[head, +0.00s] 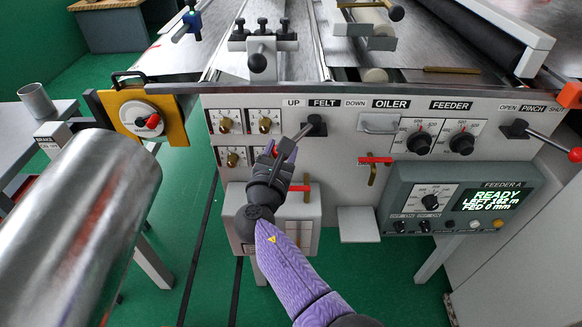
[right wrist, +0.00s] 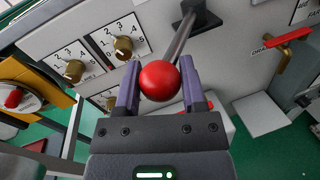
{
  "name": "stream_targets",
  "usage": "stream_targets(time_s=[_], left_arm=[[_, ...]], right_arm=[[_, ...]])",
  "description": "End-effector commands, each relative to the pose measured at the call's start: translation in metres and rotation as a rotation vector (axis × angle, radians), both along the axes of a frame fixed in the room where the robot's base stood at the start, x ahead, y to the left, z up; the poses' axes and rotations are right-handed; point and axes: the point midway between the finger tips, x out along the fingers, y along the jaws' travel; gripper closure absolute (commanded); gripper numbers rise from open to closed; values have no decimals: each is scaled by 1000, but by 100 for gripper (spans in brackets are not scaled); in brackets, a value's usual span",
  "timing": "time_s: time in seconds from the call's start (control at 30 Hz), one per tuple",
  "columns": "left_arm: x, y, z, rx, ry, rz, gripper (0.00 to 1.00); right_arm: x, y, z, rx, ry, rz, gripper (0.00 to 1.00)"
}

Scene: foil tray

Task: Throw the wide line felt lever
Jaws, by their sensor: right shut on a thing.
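The felt lever (head: 315,124) sits on the machine's front panel, its black pivot between the words UP and DOWN. Its shaft slants down and left, toward the UP side. In the right wrist view its metal shaft (right wrist: 181,40) ends in a red ball knob (right wrist: 160,82). My right gripper (head: 279,151) is shut on that knob, with one purple finger on each side of it in the wrist view. My left gripper is in neither view.
A red-handled valve (head: 375,160) and the oiler handle (head: 380,123) are right of the lever. Numbered dials (head: 228,121) are to its left. The Feeder A display box (head: 460,198) reads READY. A large metal cylinder (head: 90,220) fills the lower left.

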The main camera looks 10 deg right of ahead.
Motion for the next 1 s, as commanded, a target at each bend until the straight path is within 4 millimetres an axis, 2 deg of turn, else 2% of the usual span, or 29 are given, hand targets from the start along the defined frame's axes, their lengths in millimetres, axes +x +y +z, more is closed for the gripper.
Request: stream_targets(time_s=[0.03, 0.23, 0.77, 0.8, 0.97, 1.0], left_arm=[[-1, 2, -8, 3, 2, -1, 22], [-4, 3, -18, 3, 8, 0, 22], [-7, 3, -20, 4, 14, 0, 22], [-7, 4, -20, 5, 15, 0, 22], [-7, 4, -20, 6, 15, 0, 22], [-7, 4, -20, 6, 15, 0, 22]], right_arm=[[4, 5, -3, 1, -2, -6, 100], [12, 9, -1, 0, -2, -55, 100], [15, 10, 1, 0, -2, -76, 100], [15, 10, 1, 0, -2, -76, 44], [15, 9, 1, 1, -1, -78, 10], [15, 9, 1, 1, 0, -78, 10]])
